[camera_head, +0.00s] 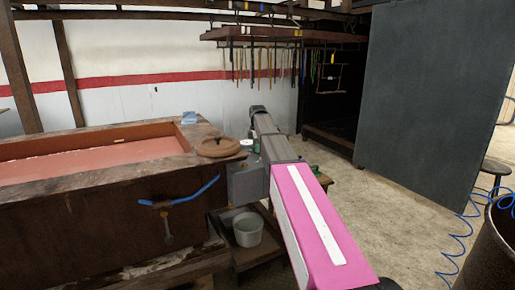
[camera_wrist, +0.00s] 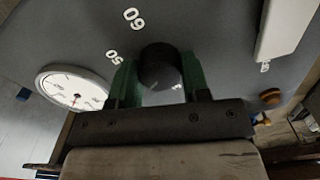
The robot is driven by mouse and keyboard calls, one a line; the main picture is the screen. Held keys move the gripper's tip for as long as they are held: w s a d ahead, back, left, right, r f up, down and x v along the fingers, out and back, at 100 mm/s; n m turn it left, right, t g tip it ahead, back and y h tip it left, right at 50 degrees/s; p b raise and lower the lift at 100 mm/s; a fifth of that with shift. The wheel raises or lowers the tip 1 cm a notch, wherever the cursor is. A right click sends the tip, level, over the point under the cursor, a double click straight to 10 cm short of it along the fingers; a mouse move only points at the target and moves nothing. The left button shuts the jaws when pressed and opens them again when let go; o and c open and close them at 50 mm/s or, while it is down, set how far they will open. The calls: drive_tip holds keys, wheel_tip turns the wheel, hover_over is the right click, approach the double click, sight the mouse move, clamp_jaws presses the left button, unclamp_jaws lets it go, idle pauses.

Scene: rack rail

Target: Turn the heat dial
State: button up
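In the wrist view the black round dial (camera_wrist: 160,68) stands out from a grey panel (camera_wrist: 210,30), with white numbers 50 and 60 printed beside it. My gripper (camera_wrist: 160,80) has its two green fingers on either side of the dial, very close to it. I cannot tell whether they press on it. In the head view my pink and grey arm reaches to a grey box (camera_head: 247,182) at the vat's right end. The dial and my fingertips cannot be made out there.
A white round gauge (camera_wrist: 75,88) is left of the dial, and a pale block (camera_wrist: 283,25) and a brown knob (camera_wrist: 269,96) are to its right. The wooden vat (camera_head: 90,220) stands left of my arm, with a bucket (camera_head: 247,229) below. Open floor lies right of my arm, before a dark partition (camera_head: 435,90).

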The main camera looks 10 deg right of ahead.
drive_tip(key=shift+m, duration=0.4)
drive_tip(key=m, duration=0.4)
drive_tip(key=shift+m, duration=0.3)
drive_tip(key=m, duration=0.6)
drive_tip(key=shift+m, duration=0.3)
drive_tip(key=m, duration=1.1)
drive_tip(key=shift+m, duration=0.4)
drive_tip(key=o, duration=0.9)
drive_tip(key=shift+o, duration=0.2)
drive_tip(key=shift+r, duration=0.15)
